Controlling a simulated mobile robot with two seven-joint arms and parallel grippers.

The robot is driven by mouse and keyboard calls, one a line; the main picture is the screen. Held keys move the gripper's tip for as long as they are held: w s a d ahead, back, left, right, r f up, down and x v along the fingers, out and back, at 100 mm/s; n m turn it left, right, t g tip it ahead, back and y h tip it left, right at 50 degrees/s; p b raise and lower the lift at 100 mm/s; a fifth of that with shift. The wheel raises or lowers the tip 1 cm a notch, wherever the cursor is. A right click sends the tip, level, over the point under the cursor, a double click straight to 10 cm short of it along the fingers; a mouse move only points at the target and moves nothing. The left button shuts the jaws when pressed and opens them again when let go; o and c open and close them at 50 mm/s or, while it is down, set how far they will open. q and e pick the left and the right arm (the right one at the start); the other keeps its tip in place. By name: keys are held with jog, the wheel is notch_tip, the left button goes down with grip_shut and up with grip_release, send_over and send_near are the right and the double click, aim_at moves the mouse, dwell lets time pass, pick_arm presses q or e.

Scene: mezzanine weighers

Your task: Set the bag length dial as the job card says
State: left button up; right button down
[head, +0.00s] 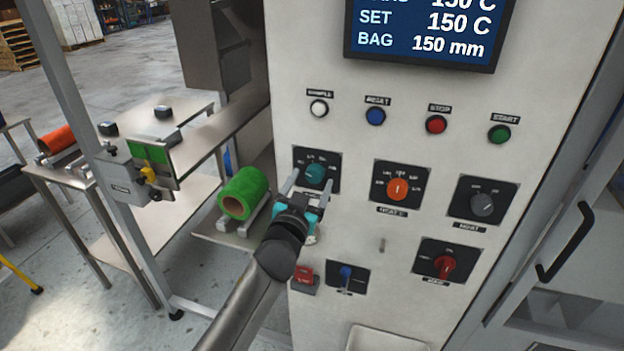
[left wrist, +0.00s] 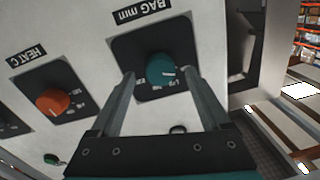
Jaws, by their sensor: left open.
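The teal bag length dial (head: 315,172) sits on a black plate at the left of the white panel. In the left wrist view the dial (left wrist: 160,69) is under the label "BAG mm", its pale pointer mark towards the right of that picture. My left gripper (head: 311,177) is open, its fingertips either side of the dial. In the left wrist view the fingers of the gripper (left wrist: 160,75) flank the knob with a gap showing; contact is not visible. The screen (head: 425,32) reads "SET 150 C" and "BAG 150 mm". I cannot make out a job card.
An orange heat dial (head: 397,189) is right of the teal one, then a grey dial (head: 482,204). A red knob (head: 445,264) and a small blue switch (head: 346,274) are lower. Several push buttons line up above. A green film roll (head: 244,192) lies left of the panel.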

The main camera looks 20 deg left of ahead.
pick_arm(q)
jog(key=shift+w, duration=0.7)
grip_shut()
dwell(0.3)
